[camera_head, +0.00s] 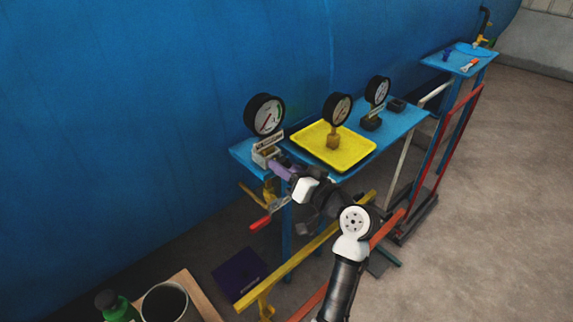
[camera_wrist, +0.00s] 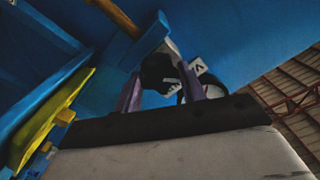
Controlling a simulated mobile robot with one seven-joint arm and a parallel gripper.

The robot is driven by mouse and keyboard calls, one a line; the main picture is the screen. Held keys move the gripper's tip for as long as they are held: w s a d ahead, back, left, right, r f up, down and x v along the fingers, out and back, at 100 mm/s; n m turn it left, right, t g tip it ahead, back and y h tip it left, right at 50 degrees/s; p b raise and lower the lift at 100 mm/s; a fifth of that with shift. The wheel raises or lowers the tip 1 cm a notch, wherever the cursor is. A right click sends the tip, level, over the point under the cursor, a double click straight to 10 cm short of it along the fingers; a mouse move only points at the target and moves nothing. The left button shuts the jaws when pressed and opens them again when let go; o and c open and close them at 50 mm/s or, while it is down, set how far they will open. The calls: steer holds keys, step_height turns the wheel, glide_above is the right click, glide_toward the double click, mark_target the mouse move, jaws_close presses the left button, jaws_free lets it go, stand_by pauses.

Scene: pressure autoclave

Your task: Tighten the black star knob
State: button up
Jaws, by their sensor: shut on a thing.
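My gripper (camera_head: 278,166), with purple fingers, reaches the front of the valve block (camera_head: 264,150) under the left pressure gauge (camera_head: 264,114). In the wrist view my gripper (camera_wrist: 163,84) has its two fingers on either side of a dark, rounded part, which I take to be the black star knob (camera_wrist: 156,70). The gripper is shut on it. In the head view the knob is hidden behind the fingers and wrist. Its star shape and thread cannot be made out.
A yellow tray (camera_head: 361,155) holding a brass-based gauge (camera_head: 337,109) lies on the blue shelf (camera_head: 405,119). Another gauge (camera_head: 378,91) stands behind it. A red-handled lever (camera_head: 261,222) hangs below the block. A yellow rail (camera_head: 290,262) runs beneath. The floor at right is clear.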

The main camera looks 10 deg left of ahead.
steer(key=m+p, duration=0.3)
steer(key=m, duration=0.3)
steer(key=shift+r+m, duration=0.1)
steer(key=shift+m, duration=0.2)
steer(key=m, duration=1.3)
steer(key=m+p, duration=0.1)
steer(key=m, duration=0.5)
steer(key=shift+f, duration=0.3)
steer(key=shift+m, duration=0.4)
steer(key=o, duration=1)
steer(key=shift+c, duration=0.2)
steer(key=b+v, duration=0.3)
steer(key=v, duration=1)
steer(key=shift+s+d+b, duration=0.25)
steer(key=shift+d+b, duration=0.05)
steer(key=shift+d, duration=0.05)
